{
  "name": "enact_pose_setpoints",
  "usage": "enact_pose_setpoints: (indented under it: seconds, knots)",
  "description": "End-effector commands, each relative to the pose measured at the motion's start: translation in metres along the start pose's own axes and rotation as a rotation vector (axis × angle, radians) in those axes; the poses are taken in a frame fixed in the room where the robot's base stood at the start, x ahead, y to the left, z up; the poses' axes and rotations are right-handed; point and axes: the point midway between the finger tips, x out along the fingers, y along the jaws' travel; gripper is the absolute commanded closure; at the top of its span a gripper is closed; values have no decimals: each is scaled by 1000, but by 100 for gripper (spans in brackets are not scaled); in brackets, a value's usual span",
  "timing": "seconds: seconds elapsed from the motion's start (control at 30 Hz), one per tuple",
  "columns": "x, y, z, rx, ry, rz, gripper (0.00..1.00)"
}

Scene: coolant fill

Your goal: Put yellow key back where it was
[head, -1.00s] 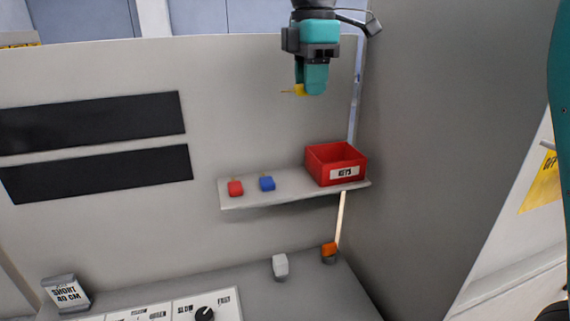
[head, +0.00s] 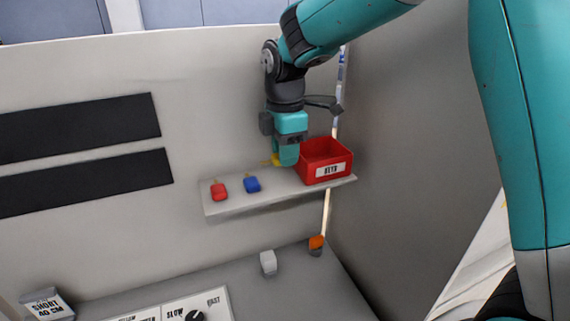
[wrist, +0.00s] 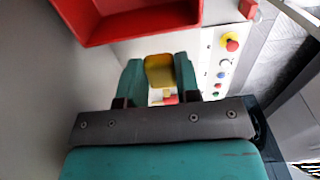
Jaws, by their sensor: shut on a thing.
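The yellow key (head: 276,160) is in my gripper (head: 287,160), just above the shelf. In the wrist view the yellow key (wrist: 159,72) sits between the two teal fingers of my gripper (wrist: 160,80), which are shut on it. The gripper is between the blue key (head: 252,184) and the red KEYS box (head: 323,163). The red key (head: 219,191) and the blue key lie on the shelf (head: 227,207) to the left. I cannot tell whether the yellow key touches the shelf.
The red box stands close to the right of my gripper; its rim also shows in the wrist view (wrist: 130,28). A panel wall (head: 120,100) is behind. Below are a white block (head: 268,262), an orange-topped item (head: 316,244) and a control panel (head: 160,307).

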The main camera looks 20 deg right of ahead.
Motion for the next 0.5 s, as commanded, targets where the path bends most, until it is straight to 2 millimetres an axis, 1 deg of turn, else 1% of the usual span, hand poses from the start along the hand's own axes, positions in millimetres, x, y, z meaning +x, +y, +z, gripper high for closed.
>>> enact_pose_setpoints:
  seconds: [0.07, 0.2, 0.3, 0.4, 0.5]
  knots:
    - [6, 0, 0, 0, -1, -3, 92]
    - [28, -1, 0, 0, -1, -6, 92]
    - [40, -1, 0, 0, -1, -4, 92]
    - [44, 0, 0, 0, 0, -1, 92]
    - [44, 0, 0, 0, 0, 0, 92]
